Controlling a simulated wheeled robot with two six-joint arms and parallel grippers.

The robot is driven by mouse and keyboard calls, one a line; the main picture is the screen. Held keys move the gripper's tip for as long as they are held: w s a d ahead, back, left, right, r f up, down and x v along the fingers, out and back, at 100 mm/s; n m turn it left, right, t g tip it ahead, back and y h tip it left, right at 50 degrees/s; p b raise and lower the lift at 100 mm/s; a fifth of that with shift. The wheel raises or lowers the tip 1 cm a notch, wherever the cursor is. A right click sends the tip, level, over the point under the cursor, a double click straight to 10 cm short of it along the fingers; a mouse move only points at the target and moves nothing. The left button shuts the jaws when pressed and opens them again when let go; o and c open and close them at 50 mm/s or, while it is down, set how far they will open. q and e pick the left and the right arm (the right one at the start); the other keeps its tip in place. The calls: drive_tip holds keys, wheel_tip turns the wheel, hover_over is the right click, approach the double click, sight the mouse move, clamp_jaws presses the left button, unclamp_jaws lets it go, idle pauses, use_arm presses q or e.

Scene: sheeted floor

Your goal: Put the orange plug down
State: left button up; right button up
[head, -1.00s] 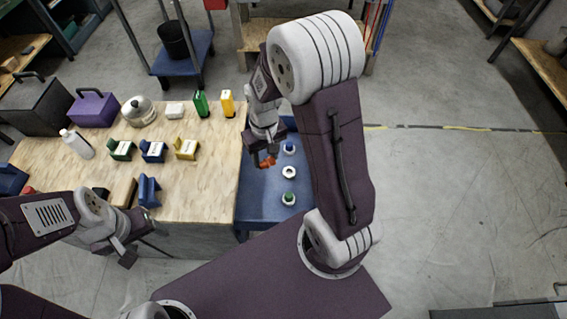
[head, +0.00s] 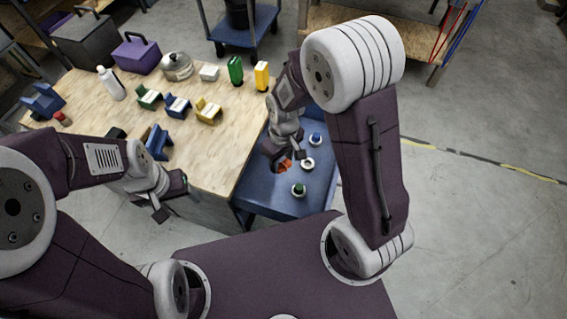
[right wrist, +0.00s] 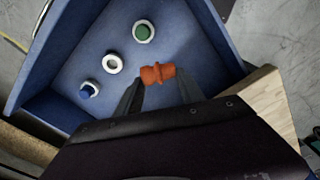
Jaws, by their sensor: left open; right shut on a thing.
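The orange plug (right wrist: 158,73) is between the fingertips of my right gripper (right wrist: 158,88), lying crosswise, in the right wrist view. It also shows as a small orange shape (head: 283,165) in the head view. My right gripper (head: 280,155) is shut on it over the blue tray (head: 262,192). In the tray are a white ring (right wrist: 112,63) with an empty centre, a white ring with a green plug (right wrist: 142,32) and a white ring with a blue plug (right wrist: 88,90). My left gripper (head: 170,200) is open and empty beside the table's front edge.
Open floor lies to the right.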

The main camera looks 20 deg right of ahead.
drive_tip(key=shift+s+a+f+n+b, duration=0.3)
drive_tip(key=shift+a+f, duration=0.3)
drive_tip(key=shift+f, duration=0.15)
drive_tip(key=w+f, duration=0.2)
drive_tip(key=w, duration=0.1)
drive_tip(key=w+d+f+b, duration=0.1)
drive_tip(key=w+f, duration=0.1)
drive_tip(key=w, duration=0.2)
drive_tip(key=w+f+b, duration=0.1)
drive_tip(key=w+f, duration=0.1)
drive_tip(key=w, duration=0.1)
drive_tip(key=shift+w+d+f, duration=0.3)
drive_tip(key=shift+d+f, duration=0.1)
drive_tip(key=shift+w+d+f, duration=0.15)
drive_tip(key=shift+w, duration=0.2)
use_arm(q)
drive_tip(key=shift+f+b, duration=0.8)
drive_tip(key=shift+f, duration=1.65)
use_arm(e)
drive_tip(key=shift+f, duration=2)
drive_tip(key=shift+f, duration=0.15)
drive_tip(key=o, duration=1.5)
drive_tip(key=shift+c, duration=0.2)
use_arm(q)
drive_tip(key=shift+f, duration=0.1)
